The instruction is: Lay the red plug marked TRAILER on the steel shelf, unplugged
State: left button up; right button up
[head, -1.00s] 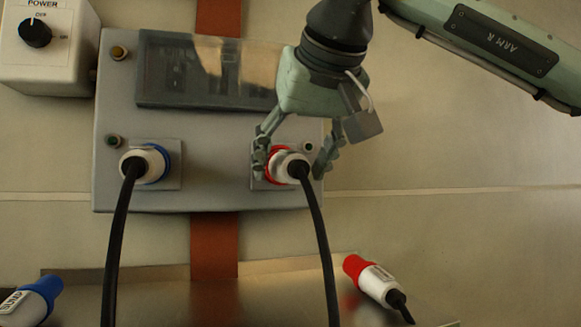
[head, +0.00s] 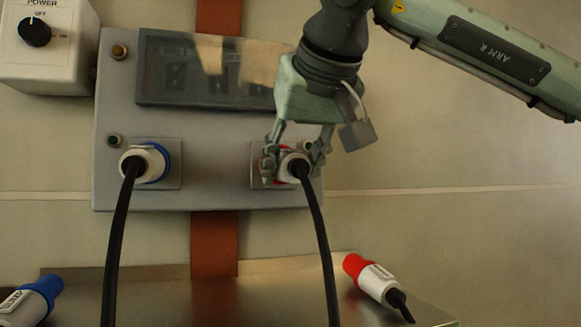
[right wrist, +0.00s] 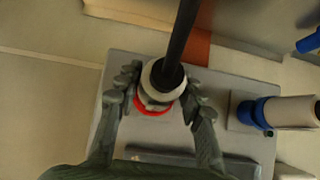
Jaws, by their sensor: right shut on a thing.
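A plug with a white body and red ring (head: 291,168) sits in the right socket of the grey panel, its black cable hanging down. My right gripper (head: 292,163) is shut on it, one finger on each side. In the right wrist view the white plug body (right wrist: 163,80) and red ring are between the fingers (right wrist: 160,88). No marking on this plug is readable. A second red plug (head: 372,277) with a pale label and black cable lies on the steel shelf (head: 270,300); its lettering is unreadable. My left gripper is out of view.
A white and blue plug (head: 147,164) sits in the left socket, its cable hanging down. A blue plug (head: 32,298) lies at the shelf's left. A POWER box (head: 45,55) with a black knob is upper left. The shelf between the cables looks bare.

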jog(key=shift+s, duration=0.15)
jog(key=shift+s+d, duration=0.2)
jog(key=shift+s, duration=0.25)
jog(key=shift+s+d+b, duration=0.2)
jog(key=shift+s+d, duration=0.1)
jog(key=shift+s, duration=0.7)
jog(key=shift+s+d+b, duration=0.15)
jog(key=shift+s+d, duration=0.2)
jog(key=shift+s, duration=0.6)
jog(key=shift+s+d+b, duration=0.2)
jog(key=shift+s+d, duration=0.1)
jog(key=shift+s, duration=0.7)
